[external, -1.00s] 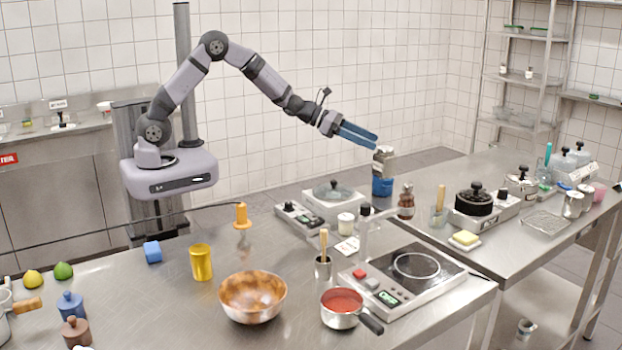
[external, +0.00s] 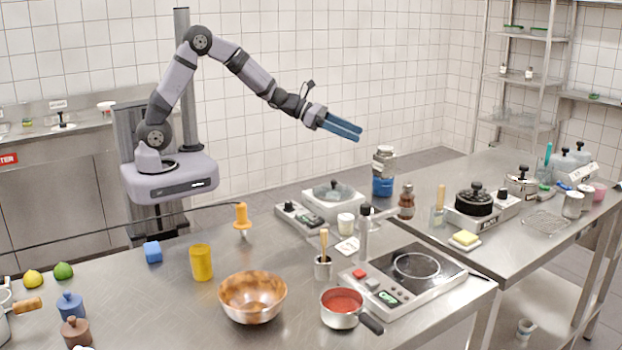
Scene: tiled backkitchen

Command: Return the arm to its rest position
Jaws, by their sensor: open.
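My gripper (external: 343,127) has blue fingers and is open and empty. It hangs in the air above the back of the steel counter, clear of everything below it. It is up and to the left of a glass jar (external: 384,160) that stands on a blue container (external: 382,187). The fingers point right and slightly down. The arm is bent, with its elbow high above my base.
A brown bottle (external: 406,201) stands right of the jar. Air around my arm is free.

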